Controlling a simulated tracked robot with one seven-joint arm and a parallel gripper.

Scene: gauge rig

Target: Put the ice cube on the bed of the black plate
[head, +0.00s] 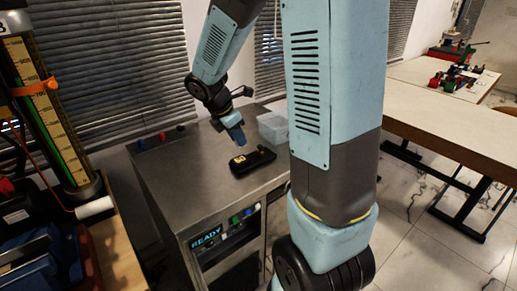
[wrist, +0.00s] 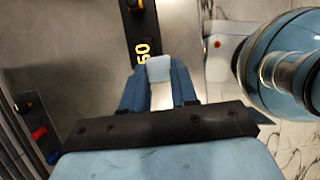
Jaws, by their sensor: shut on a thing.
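My gripper (wrist: 157,82) is shut on the ice cube (wrist: 159,68), a pale, whitish block between the tips of the blue fingers in the wrist view. The black plate (wrist: 139,30), with yellow figures on it, lies just beyond the fingertips there. In the head view my gripper (head: 237,134) points down above the metal cabinet top, just up and left of the black plate (head: 251,164). I cannot make out the cube in the head view. The height of the cube above the plate is hard to tell.
A clear plastic tub (head: 272,128) stands behind the plate on the cabinet top (head: 185,165). Coloured knobs (head: 161,137) line the cabinet's back left edge. A READY display (head: 206,238) is on its front. The cabinet top left of the plate is clear.

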